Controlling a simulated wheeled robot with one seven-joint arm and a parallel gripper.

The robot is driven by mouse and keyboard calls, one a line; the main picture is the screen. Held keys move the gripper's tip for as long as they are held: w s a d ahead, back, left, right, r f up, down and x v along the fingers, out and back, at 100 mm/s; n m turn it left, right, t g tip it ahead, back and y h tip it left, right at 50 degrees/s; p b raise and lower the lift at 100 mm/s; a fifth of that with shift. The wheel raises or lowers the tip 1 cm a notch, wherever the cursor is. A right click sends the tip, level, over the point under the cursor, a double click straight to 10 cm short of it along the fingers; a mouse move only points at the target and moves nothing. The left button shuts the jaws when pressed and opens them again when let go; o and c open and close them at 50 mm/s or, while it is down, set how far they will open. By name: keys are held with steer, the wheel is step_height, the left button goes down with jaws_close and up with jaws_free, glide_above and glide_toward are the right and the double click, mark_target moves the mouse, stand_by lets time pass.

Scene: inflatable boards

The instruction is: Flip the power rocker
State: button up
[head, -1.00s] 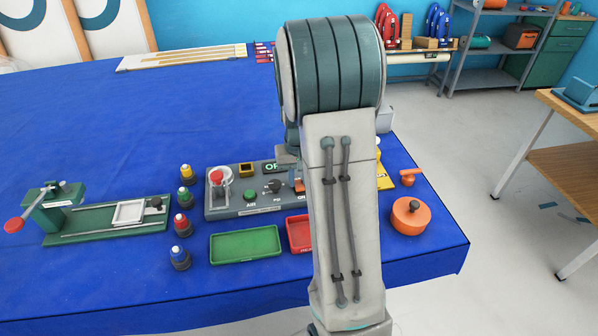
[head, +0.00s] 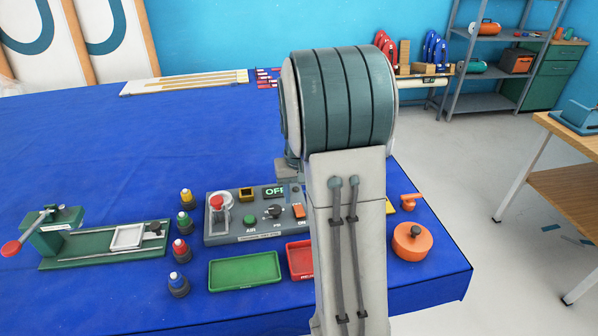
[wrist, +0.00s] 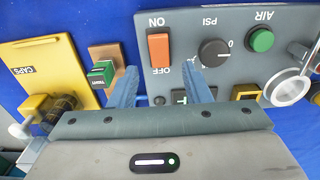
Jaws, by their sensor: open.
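The power rocker is an orange switch on the grey control panel (head: 240,238). In the wrist view the rocker (wrist: 159,51) sits between the printed words ON and OFF, just ahead of the gap between my fingers. My gripper (wrist: 160,82) is open and empty, with one blue finger to each side of the rocker's line. I cannot tell whether a finger touches the panel. In the head view the rocker (head: 298,211) shows just left of my arm, which hides most of my gripper. The panel's display (head: 275,191) appears to read OFF.
Beside the rocker are a black PSI knob (wrist: 214,53) and a green AIR button (wrist: 261,40). A green toggle block (wrist: 101,73) and a yellow CAPS plate (wrist: 60,75) stand to its left in the wrist view. A green tray (head: 243,270) lies before the panel.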

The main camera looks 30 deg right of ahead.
step_height(320, 180, up, 10)
steer(key=shift+s+r, duration=0.15)
steer(key=shift+a, duration=0.1)
stand_by(0.5)
steer(key=s+a+f+n+t, duration=0.1)
steer(key=s+a, duration=0.6)
steer(key=s, duration=0.3)
steer(key=s+a+f+n+t, duration=0.1)
steer(key=s+a+n, duration=0.1)
steer(key=s+a, duration=0.5)
steer(key=s, duration=0.2)
steer(key=shift+s+t, duration=0.3)
steer(key=shift+s, duration=0.1)
steer(key=shift+c, duration=0.8)
